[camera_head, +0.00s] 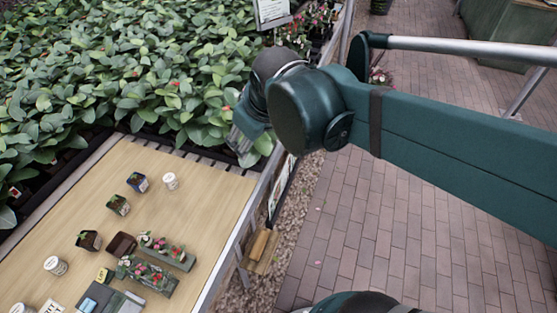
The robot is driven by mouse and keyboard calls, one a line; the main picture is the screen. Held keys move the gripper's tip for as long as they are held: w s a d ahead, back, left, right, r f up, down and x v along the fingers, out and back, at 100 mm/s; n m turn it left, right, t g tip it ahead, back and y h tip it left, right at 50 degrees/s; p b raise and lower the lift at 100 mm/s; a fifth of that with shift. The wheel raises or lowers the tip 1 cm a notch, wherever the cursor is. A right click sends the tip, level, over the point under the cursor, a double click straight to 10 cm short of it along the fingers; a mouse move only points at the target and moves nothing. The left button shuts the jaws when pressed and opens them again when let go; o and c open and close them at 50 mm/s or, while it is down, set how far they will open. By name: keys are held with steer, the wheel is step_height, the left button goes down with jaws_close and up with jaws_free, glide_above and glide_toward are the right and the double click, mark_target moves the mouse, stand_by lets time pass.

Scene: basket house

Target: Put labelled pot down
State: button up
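Small pots stand on the light wooden table (205,200). One dark pot with a plant and a bluish face (138,182) is near the middle, with another small planted pot (118,205) beside it and a third (88,241) nearer the front. White cups with dark print stand at the table's middle (170,181) and left (55,266). I cannot tell which of these is the labelled pot. My gripper end (246,132) is over the plants beyond the table's far right corner, partly hidden by my arm. Its fingers, and anything in them, cannot be made out.
An empty-looking brown pot (122,245) and flower planters (146,275) crowd the table's front. Dense leafy plants (120,70) border its far side. The table's far right part is clear. A brick path (350,220) lies right.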

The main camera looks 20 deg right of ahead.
steer(key=s+d+f+m+t, duration=0.1)
steer(key=s+d+f+m, duration=0.2)
steer(key=s, duration=0.5)
steer(key=shift+d+f+m, duration=0.15)
steer(key=shift+d+m, duration=0.35)
steer(key=shift+m, duration=0.3)
steer(key=shift+f, duration=0.15)
step_height(320, 180, down, 14)
steer(key=b, duration=1.4)
